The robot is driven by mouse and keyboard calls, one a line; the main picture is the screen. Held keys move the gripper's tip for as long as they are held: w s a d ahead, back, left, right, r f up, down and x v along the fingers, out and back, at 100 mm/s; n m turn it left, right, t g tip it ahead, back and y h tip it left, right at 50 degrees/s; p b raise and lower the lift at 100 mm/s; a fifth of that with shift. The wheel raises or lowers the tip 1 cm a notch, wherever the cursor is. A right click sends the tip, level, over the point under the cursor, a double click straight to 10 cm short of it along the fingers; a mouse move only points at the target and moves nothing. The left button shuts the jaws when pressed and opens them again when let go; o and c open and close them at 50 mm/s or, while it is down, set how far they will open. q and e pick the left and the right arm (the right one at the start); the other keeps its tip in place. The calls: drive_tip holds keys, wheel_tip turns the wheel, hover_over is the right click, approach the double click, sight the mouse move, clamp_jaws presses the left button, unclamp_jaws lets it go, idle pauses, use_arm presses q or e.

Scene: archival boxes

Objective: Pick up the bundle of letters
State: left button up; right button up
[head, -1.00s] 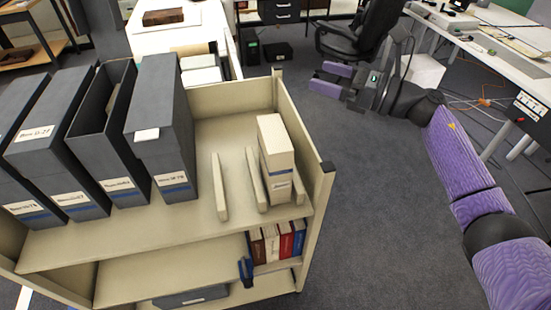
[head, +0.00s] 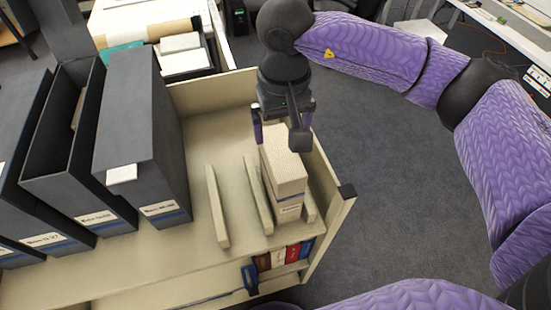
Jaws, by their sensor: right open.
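The bundle of letters (head: 286,172) appears as a cream, upright block with a small label low on its front face. It stands on the top shelf of the beige cart, between low cream dividers (head: 258,195) near the cart's right side. My right gripper (head: 281,132) points down over the far end of the bundle. Its jaws are open, with purple-padded fingers to the left and right of the bundle's top. The gripper hides the bundle's far end, and I cannot tell whether the fingers touch it. My left gripper is not in view.
Several dark grey archival boxes (head: 143,140) stand upright on the left of the shelf (head: 205,130). The cart's side panel (head: 330,185) rises close to the right of the bundle. Coloured books (head: 292,254) stand on the shelf below. Open floor lies right of the cart.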

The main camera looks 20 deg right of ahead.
sight(282, 152)
drive_tip(key=f, duration=0.5)
drive_tip(key=s+f, duration=0.1)
drive_tip(key=f, duration=0.2)
drive_tip(key=shift+a, duration=0.15)
drive_tip(key=shift+w, duration=0.1)
clamp_jaws()
